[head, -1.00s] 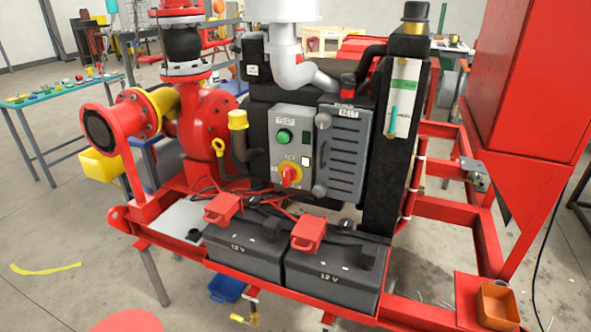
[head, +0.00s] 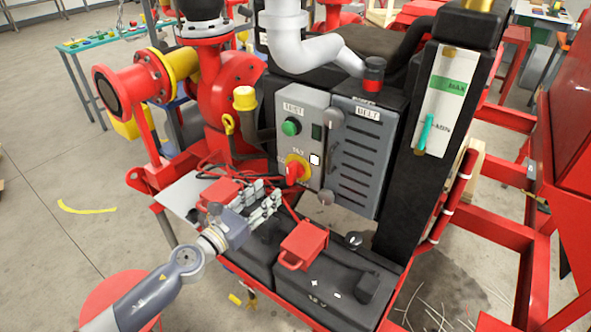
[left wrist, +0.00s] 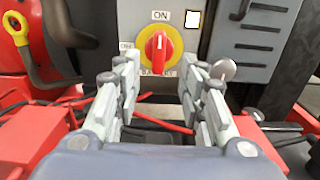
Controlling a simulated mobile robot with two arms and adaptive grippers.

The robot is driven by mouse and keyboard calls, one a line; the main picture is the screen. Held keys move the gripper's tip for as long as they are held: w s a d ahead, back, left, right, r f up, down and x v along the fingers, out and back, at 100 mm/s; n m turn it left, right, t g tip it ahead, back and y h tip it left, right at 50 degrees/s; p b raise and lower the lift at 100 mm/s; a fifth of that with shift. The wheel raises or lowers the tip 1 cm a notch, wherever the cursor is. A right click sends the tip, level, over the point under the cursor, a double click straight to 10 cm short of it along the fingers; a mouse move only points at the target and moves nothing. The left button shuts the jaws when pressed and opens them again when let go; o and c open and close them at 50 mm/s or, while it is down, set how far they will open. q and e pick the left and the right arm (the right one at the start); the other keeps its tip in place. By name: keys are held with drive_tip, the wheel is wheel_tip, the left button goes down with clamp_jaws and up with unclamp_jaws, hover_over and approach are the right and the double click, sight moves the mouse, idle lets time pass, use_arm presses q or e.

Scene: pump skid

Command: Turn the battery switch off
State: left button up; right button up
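The battery switch (head: 296,170) is a red knob on a yellow round plate, low on the grey control panel (head: 306,131). It also shows in the left wrist view (left wrist: 157,47), where the red handle stands upright, pointing to the ON label (left wrist: 160,15); an OFF label is at its left. My left gripper (head: 270,200) is in front of and below the switch, over the batteries. Its fingers (left wrist: 160,85) are apart with nothing between them, and the switch appears beyond the gap, not touched. My right gripper is not in view.
A green start button (head: 291,127) sits above the switch. A grey slotted belt cover (head: 362,150) is at its right. Red terminal covers (head: 304,245) and red cables lie on the batteries below. A yellow-capped pipe (head: 245,98) stands left of the panel.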

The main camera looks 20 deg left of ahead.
sight(288, 175)
use_arm(q)
drive_tip(key=p+x, duration=0.1)
drive_tip(key=x, duration=0.9)
clamp_jaws()
